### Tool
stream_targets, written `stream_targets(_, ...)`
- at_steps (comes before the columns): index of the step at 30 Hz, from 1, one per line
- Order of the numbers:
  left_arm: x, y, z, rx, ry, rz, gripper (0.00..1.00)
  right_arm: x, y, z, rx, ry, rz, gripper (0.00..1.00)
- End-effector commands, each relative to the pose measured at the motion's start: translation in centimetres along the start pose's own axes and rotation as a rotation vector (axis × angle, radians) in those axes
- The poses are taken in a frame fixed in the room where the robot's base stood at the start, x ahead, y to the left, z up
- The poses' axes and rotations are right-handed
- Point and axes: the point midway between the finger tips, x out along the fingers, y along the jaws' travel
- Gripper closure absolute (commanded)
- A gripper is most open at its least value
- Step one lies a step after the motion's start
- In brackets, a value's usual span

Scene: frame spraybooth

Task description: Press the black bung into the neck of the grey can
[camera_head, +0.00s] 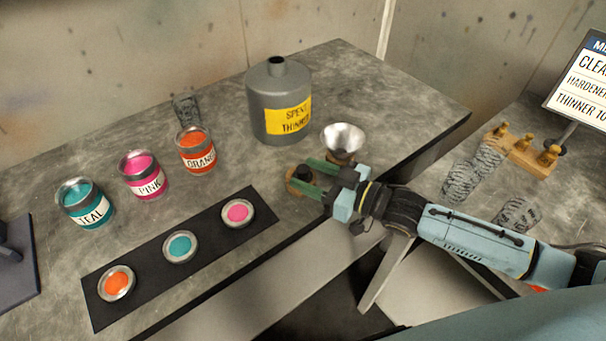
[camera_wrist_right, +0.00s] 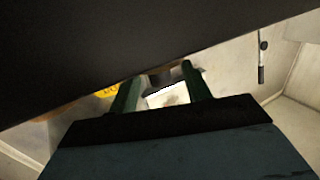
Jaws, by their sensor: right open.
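The grey can (camera_head: 278,105) stands upright on the bench, with a yellow "SPENT THINNER" label and a short neck (camera_head: 277,66) at its top. The neck looks open. The black bung (camera_head: 304,173) seems to sit on a small round wooden stand (camera_head: 296,187) near the bench's front edge. My right gripper (camera_head: 316,175) is open, its green fingers on either side of the bung. Whether they touch it I cannot tell. The right wrist view shows the open fingers (camera_wrist_right: 160,88), with a dark shape between them. My left gripper is out of view.
A metal funnel (camera_head: 342,139) stands close behind my right gripper. Open teal (camera_head: 87,205), pink (camera_head: 144,177) and orange (camera_head: 197,152) paint tins stand left of the can. A black strip (camera_head: 208,228) holds three paint-filled lids. A wooden peg rack (camera_head: 520,153) is at right.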

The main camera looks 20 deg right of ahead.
Motion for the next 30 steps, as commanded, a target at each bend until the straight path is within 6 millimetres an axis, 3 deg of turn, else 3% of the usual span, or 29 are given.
stream_targets(5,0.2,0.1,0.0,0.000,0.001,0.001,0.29,1.9,0.1,0.0,-0.002,0.002,0.000,0.52)
stream_targets(13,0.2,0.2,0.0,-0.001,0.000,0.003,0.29,2.0,0.0,0.0,-0.001,-0.001,0.000,0.53)
stream_targets(23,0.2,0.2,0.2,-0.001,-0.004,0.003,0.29,2.0,0.0,0.0,-0.001,0.000,0.000,0.96)
stream_targets(30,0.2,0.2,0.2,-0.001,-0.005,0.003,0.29,2.0,0.0,0.0,-0.001,0.000,0.000,0.98)
